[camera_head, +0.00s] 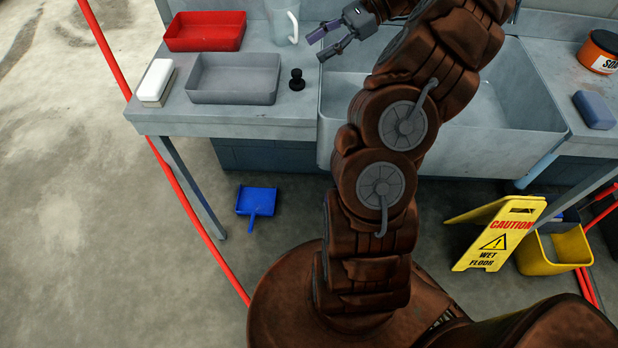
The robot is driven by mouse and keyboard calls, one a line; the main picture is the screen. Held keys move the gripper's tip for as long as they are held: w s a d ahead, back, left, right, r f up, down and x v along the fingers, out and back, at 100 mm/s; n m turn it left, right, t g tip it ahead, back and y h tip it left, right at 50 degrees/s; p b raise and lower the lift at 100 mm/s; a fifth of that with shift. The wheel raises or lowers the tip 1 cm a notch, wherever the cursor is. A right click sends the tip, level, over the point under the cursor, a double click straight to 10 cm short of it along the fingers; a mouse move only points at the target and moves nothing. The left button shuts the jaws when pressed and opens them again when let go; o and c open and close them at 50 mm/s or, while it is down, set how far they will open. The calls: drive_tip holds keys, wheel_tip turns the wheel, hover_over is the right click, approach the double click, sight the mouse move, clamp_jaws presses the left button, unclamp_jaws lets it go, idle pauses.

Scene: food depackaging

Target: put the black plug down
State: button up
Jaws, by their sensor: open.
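The black plug (297,80) stands upright on the steel counter (225,122), between the grey tray and the sink. My gripper (314,48) is open and empty, up and to the right of the plug, near the sink's left rim. Its fingers point left and are clear of the plug in the picture. I cannot tell its exact height above the counter.
A grey tray (235,97), a red tray (205,46), a white block (157,80) and a pale jug (285,22) stand on the counter. The sink (490,110) lies right. A blue dustpan (257,202) and a yellow wet-floor sign (496,236) are on the floor.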

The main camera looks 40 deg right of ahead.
drive_tip(key=s+a+r+n+g+h, duration=0.1)
drive_tip(key=s+a+n+g, duration=0.2)
drive_tip(key=a, duration=0.5)
drive_tip(key=s+a+r+n+g+h, duration=0.1)
drive_tip(key=s+a+n+h, duration=0.2)
drive_tip(key=a, duration=0.5)
drive_tip(key=s+a+r+n+g, duration=0.1)
drive_tip(key=s+a+n+g, duration=0.1)
drive_tip(key=a+n, duration=0.5)
drive_tip(key=s+a+f+n+h, duration=0.1)
drive_tip(key=s+f+n+h, duration=0.2)
drive_tip(key=s, duration=0.6)
drive_tip(key=s+a+f+n+h, duration=0.1)
drive_tip(key=s+f+n+h, duration=0.3)
drive_tip(key=s, duration=0.6)
drive_tip(key=shift+s+h, duration=0.15)
drive_tip(key=shift+h, duration=0.45)
drive_tip(key=shift+a, duration=0.1)
drive_tip(key=shift+c, duration=1)
